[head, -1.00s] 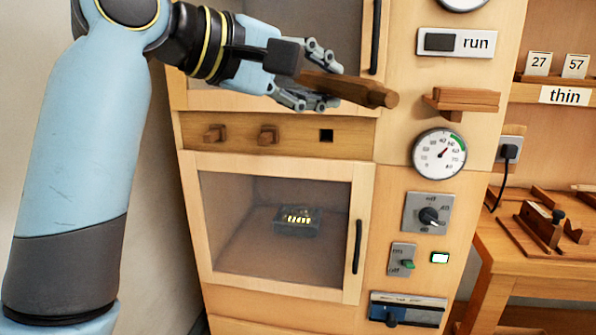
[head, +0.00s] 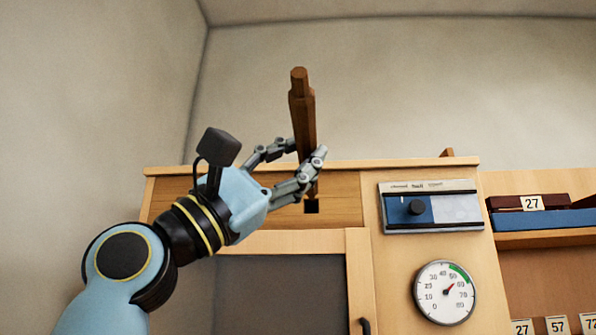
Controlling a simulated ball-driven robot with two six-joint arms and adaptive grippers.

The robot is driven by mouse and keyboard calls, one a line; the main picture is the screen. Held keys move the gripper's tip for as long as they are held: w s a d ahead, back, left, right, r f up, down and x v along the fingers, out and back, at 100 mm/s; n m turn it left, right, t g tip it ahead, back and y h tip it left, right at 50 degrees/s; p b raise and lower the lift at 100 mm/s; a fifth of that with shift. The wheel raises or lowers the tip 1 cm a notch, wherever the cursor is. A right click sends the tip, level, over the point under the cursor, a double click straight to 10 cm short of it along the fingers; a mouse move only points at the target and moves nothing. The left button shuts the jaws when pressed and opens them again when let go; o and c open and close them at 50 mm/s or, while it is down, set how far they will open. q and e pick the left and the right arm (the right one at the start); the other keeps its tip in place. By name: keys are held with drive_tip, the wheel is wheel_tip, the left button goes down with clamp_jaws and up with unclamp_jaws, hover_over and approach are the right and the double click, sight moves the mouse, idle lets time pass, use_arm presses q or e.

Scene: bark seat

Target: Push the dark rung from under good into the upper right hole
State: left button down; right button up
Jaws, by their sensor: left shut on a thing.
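The dark rung (head: 302,105) is a brown wooden bar with a narrower end, held by my left gripper (head: 304,152). Its fingers are shut around the rung's lower half. I cannot tell whether the end touches the hole. The word "good" is not in view. My right gripper is not in view.
Below the panel is a glazed cabinet door (head: 290,243). To the right are a blue panel with a knob (head: 417,207) and a dial gauge (head: 445,291). A shelf with dark and blue boxes (head: 540,220) is at far right.

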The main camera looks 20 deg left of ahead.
use_arm(q)
drive_tip(key=shift+w+a+f, duration=0.2)
drive_tip(key=shift+w+a, duration=0.3)
drive_tip(key=shift+w, duration=0.2)
drive_tip(key=w+b, duration=0.2)
drive_tip(key=shift+w+a+r, duration=0.1)
drive_tip(key=shift+w+a, duration=0.2)
drive_tip(key=shift+w, duration=0.1)
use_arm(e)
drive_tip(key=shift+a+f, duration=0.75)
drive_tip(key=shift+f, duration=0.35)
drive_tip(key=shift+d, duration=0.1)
use_arm(q)
drive_tip(key=shift+w+a+b, duration=0.15)
drive_tip(key=shift+w+b, duration=0.2)
drive_tip(key=shift+w, duration=0.15)
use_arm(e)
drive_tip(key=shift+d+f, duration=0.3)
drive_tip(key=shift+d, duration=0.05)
use_arm(q)
drive_tip(key=shift+w+a, duration=0.1)
drive_tip(key=shift+w, duration=0.35)
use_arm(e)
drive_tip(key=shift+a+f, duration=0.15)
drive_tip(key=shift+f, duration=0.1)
